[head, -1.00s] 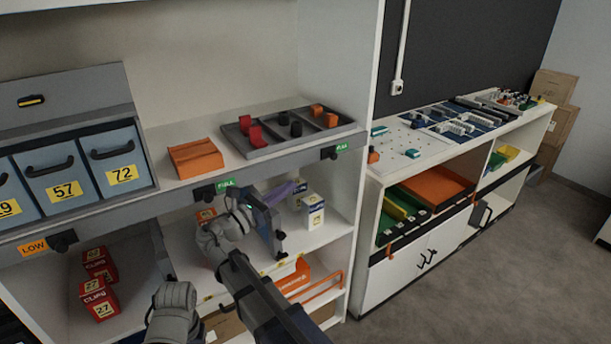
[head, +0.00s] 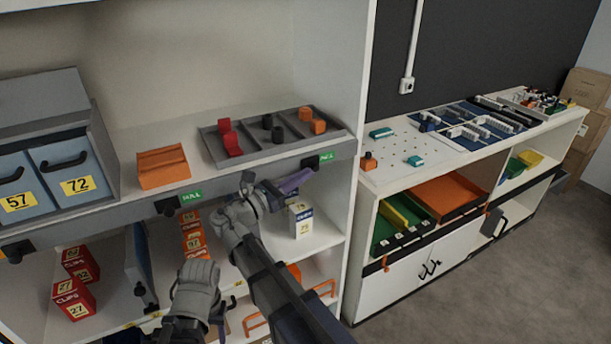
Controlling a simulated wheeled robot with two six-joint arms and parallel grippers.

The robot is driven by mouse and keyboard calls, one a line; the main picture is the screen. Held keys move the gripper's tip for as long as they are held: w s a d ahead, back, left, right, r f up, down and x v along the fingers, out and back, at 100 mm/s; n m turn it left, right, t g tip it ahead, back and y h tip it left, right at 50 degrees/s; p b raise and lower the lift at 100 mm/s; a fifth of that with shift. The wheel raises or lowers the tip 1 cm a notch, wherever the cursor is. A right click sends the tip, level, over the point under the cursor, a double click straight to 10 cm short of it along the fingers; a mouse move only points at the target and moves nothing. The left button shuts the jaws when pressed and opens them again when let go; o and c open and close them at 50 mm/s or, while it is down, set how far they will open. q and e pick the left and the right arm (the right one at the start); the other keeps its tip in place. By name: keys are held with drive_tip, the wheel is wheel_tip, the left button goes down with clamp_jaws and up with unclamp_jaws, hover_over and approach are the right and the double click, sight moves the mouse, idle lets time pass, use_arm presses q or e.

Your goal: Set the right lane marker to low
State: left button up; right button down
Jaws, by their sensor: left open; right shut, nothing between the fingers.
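The right lane marker is a small black knob (head: 309,164) on the shelf's front rail, beside a green label (head: 328,157) that appears to read FULL. My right gripper (head: 298,179) is shut and empty. My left gripper (head: 195,285) is low in front of the shelf, left of the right arm and well away from the marker. It is open, but its fingers are hard to make out. The label's far side is not visible.
Another black knob (head: 167,206) with a green FULL label sits further left on the rail. Above are a grey divided tray (head: 248,154) and an orange block (head: 163,167). Below stand a white clips box (head: 300,219) and red boxes (head: 76,299). A low cabinet (head: 375,266) stands right.

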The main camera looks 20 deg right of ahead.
drive_tip(key=shift+r, duration=0.1)
use_arm(q)
drive_tip(key=shift+a, duration=0.1)
use_arm(e)
drive_tip(key=x, duration=0.4)
drive_tip(key=s+f+x, duration=0.1)
drive_tip(key=shift+w+d+r, duration=0.15)
drive_tip(key=shift+w+d, duration=0.05)
drive_tip(key=shift+d, duration=0.4)
